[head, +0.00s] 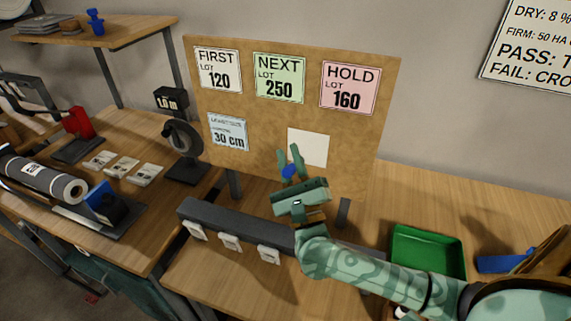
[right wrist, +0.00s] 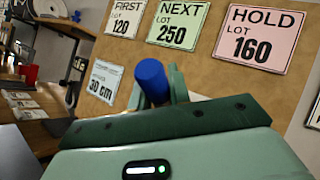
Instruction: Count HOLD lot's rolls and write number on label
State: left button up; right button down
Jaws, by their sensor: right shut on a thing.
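My right gripper (head: 289,165) is shut on a blue cylindrical marker-like thing (right wrist: 152,80) in front of the brown board (head: 265,115). The blue thing also shows between the fingers in the head view (head: 288,172); its far end is hidden. A blank white label (head: 310,146) is on the board just beyond the fingers; I cannot tell whether the blue thing touches it. The pink HOLD card (head: 350,88) reads LOT 160 and also shows in the right wrist view (right wrist: 258,38). One grey roll (head: 45,183) with a white tag lies on the left table. My left gripper is not in view.
The board also bears FIRST (head: 217,70), NEXT (head: 279,78) and 30 cm (head: 229,132) cards. A dark grey bar (head: 225,222) with several white tags stands below it. A green tray (head: 428,252) is at right. White cards (head: 122,166) lie on the left table.

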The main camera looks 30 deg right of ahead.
jog(key=w+d+f+b, duration=0.2)
jog(key=f, duration=0.1)
jog(key=shift+d+b, duration=0.25)
jog(key=shift+b, duration=0.05)
notch_tip(320, 180, up, 5)
jog(key=p, duration=0.4)
jog(key=shift+s+p, duration=0.1)
jog(key=shift+p, duration=0.2)
jog(key=shift+r+p, duration=0.55)
jog(key=shift+r, duration=0.05)
jog(key=shift+a, duration=0.1)
jog(key=shift+s+a+f, duration=0.1)
jog(key=shift+s+a, duration=0.05)
jog(key=shift+a, duration=0.05)
jog(key=shift+w+d, duration=0.45)
jog(key=shift+d, duration=0.05)
dwell(0.8)
jog(key=shift+f, duration=0.1)
jog(key=shift+f, duration=0.25)
jog(key=shift+f+b, duration=0.1)
jog(key=shift+b, duration=0.2)
